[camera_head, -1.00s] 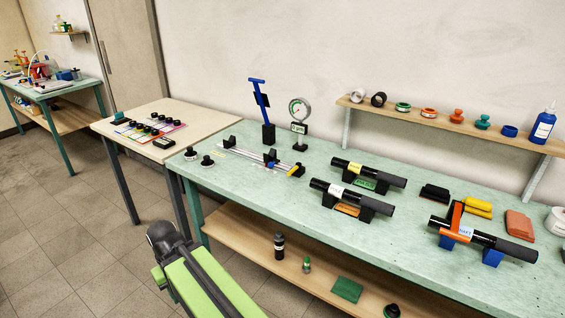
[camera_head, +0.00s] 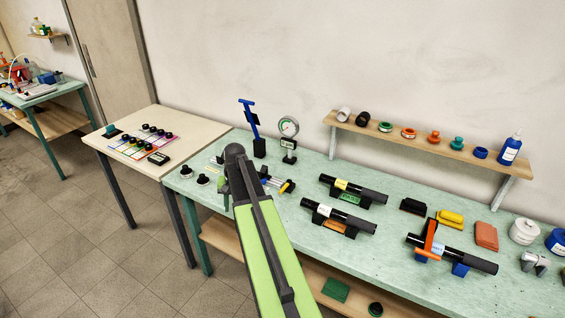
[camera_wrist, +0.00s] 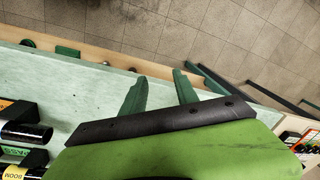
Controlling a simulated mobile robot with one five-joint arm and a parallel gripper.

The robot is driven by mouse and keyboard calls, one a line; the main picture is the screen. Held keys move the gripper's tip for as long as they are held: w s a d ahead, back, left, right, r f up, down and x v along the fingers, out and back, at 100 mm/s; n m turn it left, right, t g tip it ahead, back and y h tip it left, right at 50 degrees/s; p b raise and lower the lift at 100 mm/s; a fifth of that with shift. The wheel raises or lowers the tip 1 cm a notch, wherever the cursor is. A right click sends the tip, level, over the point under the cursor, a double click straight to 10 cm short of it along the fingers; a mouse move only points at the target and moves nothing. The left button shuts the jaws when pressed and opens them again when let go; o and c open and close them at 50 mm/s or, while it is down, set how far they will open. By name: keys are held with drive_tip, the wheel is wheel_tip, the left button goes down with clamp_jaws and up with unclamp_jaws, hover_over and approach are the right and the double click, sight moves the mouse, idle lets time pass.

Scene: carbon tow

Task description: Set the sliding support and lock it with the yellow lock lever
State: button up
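The slide rail (camera_head: 274,183) lies on the left part of the green bench, with my arm covering much of it. My gripper is mostly hidden by my arm in the head view. In the wrist view my gripper (camera_wrist: 159,89) has its two green fingers apart, with nothing between them.
A blue upright tool (camera_head: 250,128) and a dial gauge (camera_head: 288,137) stand behind the rail. Black tubes on cradles (camera_head: 354,188) lie to the right. Two black round pieces (camera_head: 203,179) sit at the bench's left end. A beige table (camera_head: 165,128) adjoins on the left.

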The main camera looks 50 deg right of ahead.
drive_tip(key=s+d+r+m+p, duration=0.1)
drive_tip(key=d+r+m+p, duration=0.15)
drive_tip(key=d+r, duration=0.4)
drive_tip(key=s+d+r+m+p, duration=0.15)
drive_tip(key=d+r+p, duration=0.25)
drive_tip(key=d, duration=0.6)
drive_tip(key=m+t+p, duration=0.1)
drive_tip(key=m+p, duration=0.1)
approach(283, 189)
drive_tip(key=b+x, duration=0.8)
drive_tip(key=b, duration=0.9)
drive_tip(key=shift+w+f, duration=0.15)
drive_tip(key=shift+c, duration=0.2)
clamp_jaws()
